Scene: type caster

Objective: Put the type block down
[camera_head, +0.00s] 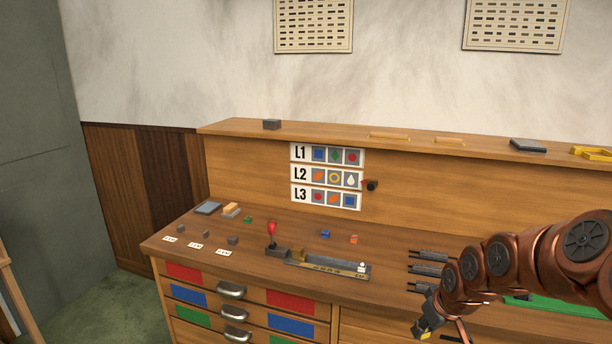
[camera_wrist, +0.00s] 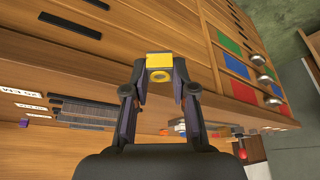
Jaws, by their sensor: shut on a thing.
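My gripper (camera_wrist: 158,84) is shut on a yellow type block (camera_wrist: 159,61) in the wrist view. The block has a ring mark on the face turned to the camera and sits between the fingertips. In the head view my gripper (camera_head: 428,325) hangs low at the right, by the front of the workbench (camera_head: 200,245), with a bit of the yellow block (camera_head: 424,336) showing. Its exact height and gap to the bench cannot be told.
On the bench stand a metal tray with a rail (camera_head: 325,263), a red-knobbed lever (camera_head: 271,230), a blue block (camera_head: 325,234), an orange block (camera_head: 354,239), a green block (camera_head: 248,220) and small grey blocks (camera_head: 233,240). A sign chart (camera_head: 326,177) hangs behind. Drawers (camera_head: 235,313) line the front.

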